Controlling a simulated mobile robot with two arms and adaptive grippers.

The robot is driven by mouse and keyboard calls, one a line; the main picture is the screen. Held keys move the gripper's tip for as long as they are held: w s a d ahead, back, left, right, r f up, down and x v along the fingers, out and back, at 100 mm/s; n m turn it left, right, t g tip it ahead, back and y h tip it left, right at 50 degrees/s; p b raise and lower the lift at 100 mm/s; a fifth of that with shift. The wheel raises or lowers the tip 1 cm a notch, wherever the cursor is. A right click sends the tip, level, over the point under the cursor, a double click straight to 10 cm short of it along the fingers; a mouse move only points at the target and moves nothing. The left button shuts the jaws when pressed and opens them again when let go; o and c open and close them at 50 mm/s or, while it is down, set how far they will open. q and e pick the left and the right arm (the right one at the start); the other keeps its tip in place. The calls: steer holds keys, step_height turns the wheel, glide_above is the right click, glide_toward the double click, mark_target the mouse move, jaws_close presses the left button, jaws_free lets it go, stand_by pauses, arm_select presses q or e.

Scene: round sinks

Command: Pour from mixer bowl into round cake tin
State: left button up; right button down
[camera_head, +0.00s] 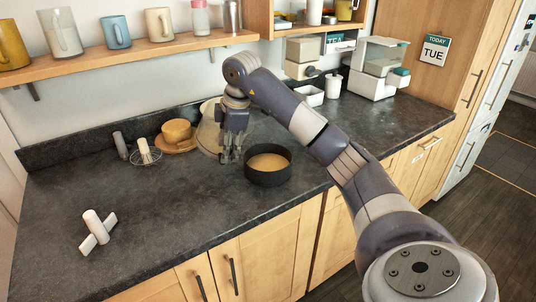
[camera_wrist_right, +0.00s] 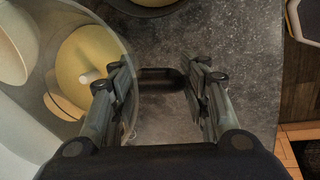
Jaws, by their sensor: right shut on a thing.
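The mixer bowl (camera_head: 207,140) is a clear, see-through bowl on the worktop near the wall, partly hidden behind my right gripper (camera_head: 230,150). In the right wrist view its clear wall (camera_wrist_right: 122,50) fills the left side, with pale yellow stuff showing inside or through it. My right gripper (camera_wrist_right: 160,85) is shut on the mixer bowl at its side; a dark bar shows between the fingers. I cannot tell how far the bowl tilts. The round cake tin (camera_head: 267,178) is black, stands upright just right of the gripper and shows a tan surface inside. My left gripper is out of view.
A round yellow block on a wooden board (camera_head: 160,146), a wire whisk (camera_head: 146,153) and a grey cylinder (camera_head: 120,145) stand left of the bowl. A white crossed object (camera_head: 97,228) lies at front left. A shelf (camera_head: 130,52) with mugs hangs above. The worktop's left middle is clear.

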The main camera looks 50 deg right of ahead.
mark_target(219, 157)
steer(key=shift+w+a+f+g+h, duration=0.45)
steer(key=shift+w+f+g, duration=0.2)
steer(key=shift+g, duration=0.2)
steer(key=shift+w+a+f+g+h, duration=0.3)
steer(key=shift+w+f+g+h, duration=0.25)
steer(key=shift+g, duration=0.3)
steer(key=shift+w+a+f+g+h, duration=0.2)
steer(key=shift+w+a+g+h, duration=0.1)
steer(key=shift+w+g, duration=0.4)
steer(key=shift+g, duration=0.3)
